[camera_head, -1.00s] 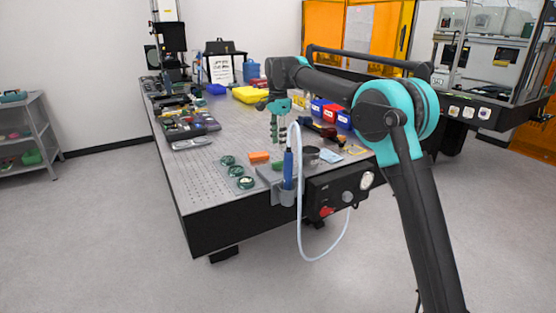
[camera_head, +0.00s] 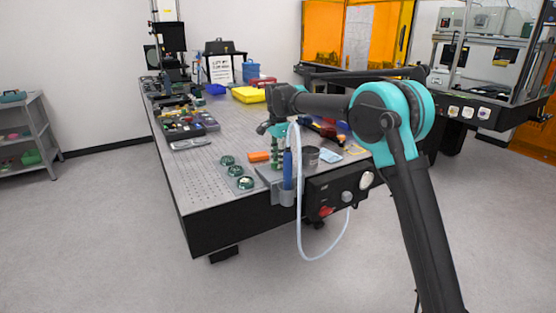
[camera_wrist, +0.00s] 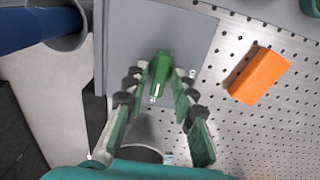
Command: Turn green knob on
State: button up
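The green knob (camera_wrist: 160,68) is a narrow green bar standing on a grey plate (camera_wrist: 185,32) in the wrist view. A small white mark shows beside the plate's right edge and another just below the knob. My gripper (camera_wrist: 160,80) is open, with one finger on each side of the knob; I cannot tell whether they touch it. In the head view my gripper (camera_head: 277,155) points down at the table's near edge, by the blue pen-like tool. The knob cannot be made out there behind the fingers.
The blue tool (camera_head: 288,166) stands in a grey holder with a white hose, close to my gripper. An orange block (camera_wrist: 258,75) lies just right of the plate. A dark cup (camera_head: 311,156) stands close by. Green-rimmed round parts (camera_head: 246,183) lie left on the perforated table.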

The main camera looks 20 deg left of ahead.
grip_shut()
jog(key=shift+n, duration=0.4)
jog(key=n, duration=0.7)
jog(key=shift+n, duration=0.3)
jog(key=n, duration=0.9)
jog(key=shift+n, duration=0.4)
